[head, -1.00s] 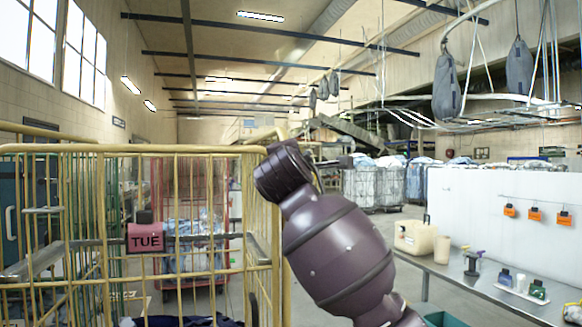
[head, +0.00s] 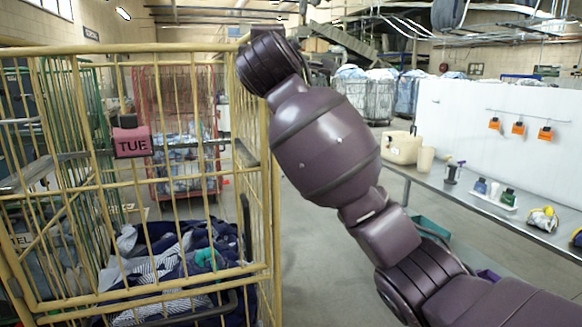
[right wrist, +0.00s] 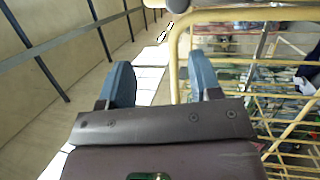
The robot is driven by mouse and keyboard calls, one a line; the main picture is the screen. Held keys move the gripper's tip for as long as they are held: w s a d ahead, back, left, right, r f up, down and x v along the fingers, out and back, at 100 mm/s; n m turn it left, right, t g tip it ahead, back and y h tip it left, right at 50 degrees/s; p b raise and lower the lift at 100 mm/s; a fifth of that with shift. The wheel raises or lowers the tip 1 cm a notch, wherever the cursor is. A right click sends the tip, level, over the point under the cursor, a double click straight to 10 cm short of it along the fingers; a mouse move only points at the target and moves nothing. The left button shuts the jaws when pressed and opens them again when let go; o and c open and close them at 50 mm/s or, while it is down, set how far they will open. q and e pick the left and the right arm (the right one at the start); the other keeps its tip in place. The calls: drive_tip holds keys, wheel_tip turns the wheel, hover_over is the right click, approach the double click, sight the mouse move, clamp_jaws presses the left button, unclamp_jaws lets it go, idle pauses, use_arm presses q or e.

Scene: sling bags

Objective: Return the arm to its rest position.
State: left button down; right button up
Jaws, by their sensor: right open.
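My right arm rises from the lower right of the head view, and its upper joint stands at the near right corner of the yellow cage trolley (head: 262,190). The right gripper is hidden in the head view. In the right wrist view my right gripper (right wrist: 161,80) has its two blue-grey fingers apart, with nothing held between them. A yellow cage rail (right wrist: 176,60) shows behind and between the fingers; I cannot tell whether they touch it. My left gripper is in neither view.
Dark and striped laundry (head: 185,262) lies in the cage, which carries a pink TUE tag (head: 131,143). A red cage (head: 150,95) stands behind. At right, a bench (head: 540,232) holds a beige canister (head: 401,147) and bottles. Floor between is partly clear.

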drive_tip(key=s+d+f+m+y, duration=0.15)
drive_tip(key=d+f+m, duration=0.35)
drive_tip(key=f, duration=0.8)
drive_tip(key=s+d+f+m+g+y, duration=0.15)
drive_tip(key=d+f+m, duration=0.25)
drive_tip(key=d+f, duration=0.55)
drive_tip(key=s+d+f+m, duration=0.3)
drive_tip(key=f+m, duration=0.1)
drive_tip(key=f, duration=1.2)
drive_tip(key=s+d+f+m+g+h, duration=0.1)
drive_tip(key=s+d+f+m, duration=0.1)
drive_tip(key=s+d+f, duration=0.55)
drive_tip(key=s+d+f+m+g+h, duration=0.2)
drive_tip(key=s+f, duration=0.3)
drive_tip(key=f, duration=0.6)
drive_tip(key=s+d+f+g, duration=0.2)
drive_tip(key=s+f, duration=0.5)
drive_tip(key=s, duration=0.2)
drive_tip(key=s+d+f+m+g+h, duration=0.1)
drive_tip(key=s+d+f+g, duration=0.1)
drive_tip(key=s+f, duration=0.5)
drive_tip(key=shift+s+d+f+h, duration=0.3)
drive_tip(key=shift+s+d, duration=0.25)
drive_tip(key=shift+s, duration=0.65)
